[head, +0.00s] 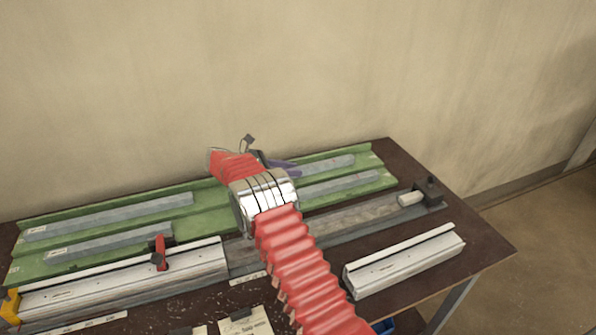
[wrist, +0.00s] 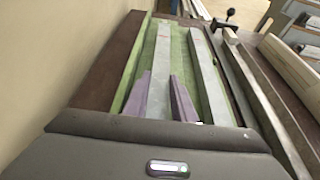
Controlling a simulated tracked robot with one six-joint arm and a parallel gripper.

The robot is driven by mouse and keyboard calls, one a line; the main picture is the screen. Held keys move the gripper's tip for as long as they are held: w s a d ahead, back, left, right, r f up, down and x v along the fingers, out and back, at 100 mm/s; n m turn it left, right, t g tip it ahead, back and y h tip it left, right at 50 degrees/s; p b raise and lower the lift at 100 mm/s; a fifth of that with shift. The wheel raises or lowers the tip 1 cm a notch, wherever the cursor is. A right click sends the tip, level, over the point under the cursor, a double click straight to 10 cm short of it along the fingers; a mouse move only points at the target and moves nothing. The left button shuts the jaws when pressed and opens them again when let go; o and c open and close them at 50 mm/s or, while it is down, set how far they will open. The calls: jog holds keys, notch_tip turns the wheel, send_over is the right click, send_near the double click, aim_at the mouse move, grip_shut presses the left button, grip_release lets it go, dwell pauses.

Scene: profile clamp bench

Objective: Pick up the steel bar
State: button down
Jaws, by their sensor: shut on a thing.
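The steel bar is a long flat grey bar (head: 328,164) in the back right of the green tray (head: 208,219). It also shows in the wrist view (wrist: 162,52), running away between my purple fingers. My gripper (head: 286,166) reaches over the tray from the front and is shut on this bar near its left part; its fingers show in the wrist view (wrist: 160,77), one on each side of the bar. My wrist hides the bar's near end. I cannot tell whether the bar is clear of the tray.
A second grey bar (head: 340,186) lies just in front, and two more (head: 110,216) lie at the left of the tray. In front run a rail with a red clamp (head: 160,252) and a dark end stop (head: 430,191). A pale profile (head: 405,262) lies at front right. The wall stands close behind.

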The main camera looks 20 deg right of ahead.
jog(key=shift+r, duration=0.15)
notch_tip(320, 180, up, 10)
dwell(0.4)
dwell(0.8)
